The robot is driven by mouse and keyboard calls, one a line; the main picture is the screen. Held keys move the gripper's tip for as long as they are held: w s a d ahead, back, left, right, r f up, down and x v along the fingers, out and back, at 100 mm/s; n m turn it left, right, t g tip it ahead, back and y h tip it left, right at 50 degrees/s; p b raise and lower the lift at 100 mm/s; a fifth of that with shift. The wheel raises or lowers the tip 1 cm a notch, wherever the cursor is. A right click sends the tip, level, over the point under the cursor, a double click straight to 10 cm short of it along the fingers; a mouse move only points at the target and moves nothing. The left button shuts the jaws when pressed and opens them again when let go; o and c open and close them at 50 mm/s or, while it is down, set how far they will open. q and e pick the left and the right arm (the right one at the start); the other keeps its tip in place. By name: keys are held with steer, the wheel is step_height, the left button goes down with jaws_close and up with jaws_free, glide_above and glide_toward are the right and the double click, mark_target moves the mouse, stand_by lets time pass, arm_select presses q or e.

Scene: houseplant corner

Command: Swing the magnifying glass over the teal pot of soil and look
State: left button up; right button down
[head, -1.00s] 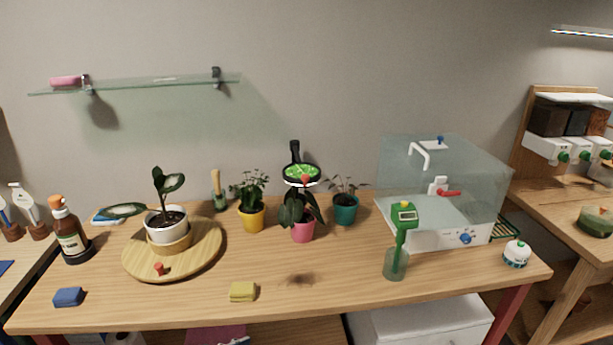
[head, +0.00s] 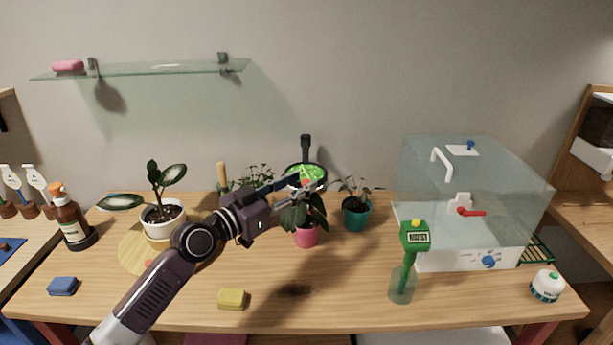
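The magnifying glass (head: 306,167) is a round dark-rimmed lens on a black arm from the wall side, with a small red knob at its front. Its lens shows bright green and hangs over the plant in the pink pot (head: 307,236). The teal pot (head: 356,218), with a thin leafy plant, stands just right of the pink pot, clear of the lens. My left gripper (head: 306,187) reaches in from the left, its fingertips at the knob and front rim. Whether the fingers are closed on the knob cannot be told. My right gripper is out of view.
A clear-walled box (head: 470,215) with a red-handled tap stands at right. A green meter (head: 413,240) stands in a glass before it. A yellow sponge (head: 232,299) lies at the front. My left arm partly covers the round wooden board (head: 135,250).

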arm_select(q)
steer(key=x, duration=0.2)
steer(key=shift+w+d, duration=0.25)
steer(key=shift+d, duration=0.05)
steer(key=shift+s+a, duration=0.1)
steer(key=shift+f, duration=0.1)
jaws_close()
